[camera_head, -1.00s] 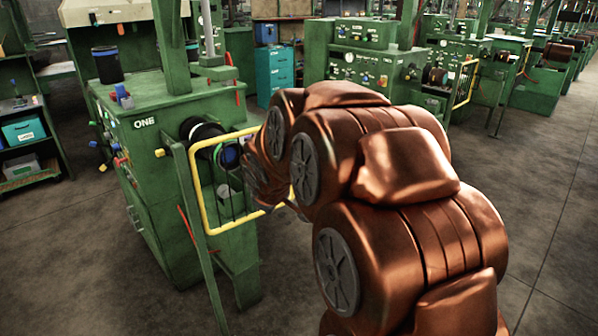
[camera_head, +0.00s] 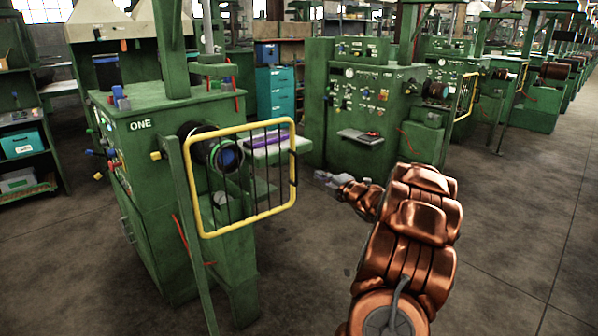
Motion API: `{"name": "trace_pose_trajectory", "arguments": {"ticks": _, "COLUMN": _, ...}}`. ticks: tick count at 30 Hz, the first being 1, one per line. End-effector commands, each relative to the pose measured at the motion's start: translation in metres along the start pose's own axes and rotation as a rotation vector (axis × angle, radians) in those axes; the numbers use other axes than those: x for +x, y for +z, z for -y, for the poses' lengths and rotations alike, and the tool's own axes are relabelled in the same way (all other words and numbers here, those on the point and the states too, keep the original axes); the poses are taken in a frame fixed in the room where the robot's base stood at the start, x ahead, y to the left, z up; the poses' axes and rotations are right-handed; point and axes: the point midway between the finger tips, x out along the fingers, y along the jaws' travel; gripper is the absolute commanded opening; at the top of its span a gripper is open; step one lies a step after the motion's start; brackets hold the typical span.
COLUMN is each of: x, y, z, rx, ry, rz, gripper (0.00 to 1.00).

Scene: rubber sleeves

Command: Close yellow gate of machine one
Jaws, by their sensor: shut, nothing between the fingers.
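Machine one (camera_head: 150,165) is the green machine on the left with "ONE" on its side. Its yellow gate (camera_head: 250,221) is a rounded yellow frame with thin dark vertical bars. The gate's left side is at a slanted green post (camera_head: 185,200), and it stands in front of the machine's black spindle with a blue end (camera_head: 226,155). My gripper (camera_head: 325,178) is shut and empty, to the right of the gate's free side with a gap between them in the picture. The fingers are small and partly blurred against the floor.
Another green machine (camera_head: 375,95) with a control panel and a small shelf stands behind my gripper. A teal drawer cabinet (camera_head: 275,95) is at the back. The concrete floor (camera_head: 490,230) to the right is clear.

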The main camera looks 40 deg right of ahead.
Motion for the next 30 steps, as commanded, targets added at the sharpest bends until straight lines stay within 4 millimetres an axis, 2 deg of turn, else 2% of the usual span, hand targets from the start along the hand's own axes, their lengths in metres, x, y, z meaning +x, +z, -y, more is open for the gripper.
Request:
{"name": "trace_pose_trajectory", "arguments": {"ticks": 1, "x": -0.004, "y": 0.005, "z": 0.006, "rx": -0.012, "ry": 0.010, "rz": -0.008, "gripper": 0.00}}
{"name": "trace_pose_trajectory", "arguments": {"ticks": 4, "x": -0.007, "y": 0.007, "z": 0.007, "rx": -0.030, "ry": 0.028, "rz": -0.025, "gripper": 0.00}}
{"name": "trace_pose_trajectory", "arguments": {"ticks": 8, "x": -0.001, "y": 0.007, "z": 0.006, "rx": -0.036, "ry": 0.034, "rz": -0.031, "gripper": 0.00}}
{"name": "trace_pose_trajectory", "arguments": {"ticks": 30, "x": 0.103, "y": 0.004, "z": 0.003, "rx": -0.033, "ry": 0.029, "rz": -0.028, "gripper": 0.00}}
